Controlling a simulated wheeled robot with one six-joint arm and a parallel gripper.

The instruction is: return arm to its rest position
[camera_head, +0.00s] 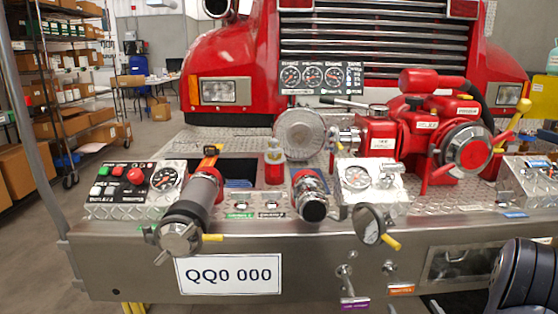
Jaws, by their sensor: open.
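A dark, rounded part of my arm (525,278) shows at the bottom right corner, in front of the right end of the bumper (130,262). My gripper is not in view, so I cannot see its jaws or anything near them. The bumper pump (378,135) is red and sits on the right half of the diamond-plate deck. My arm part appears apart from the pump, in front of and below it.
A capped intake pipe (180,232) and a valve outlet (313,205) stick out at the front. A round cap (370,225) hangs over the bumper edge. A control panel (135,188) stands left, and another (530,178) right.

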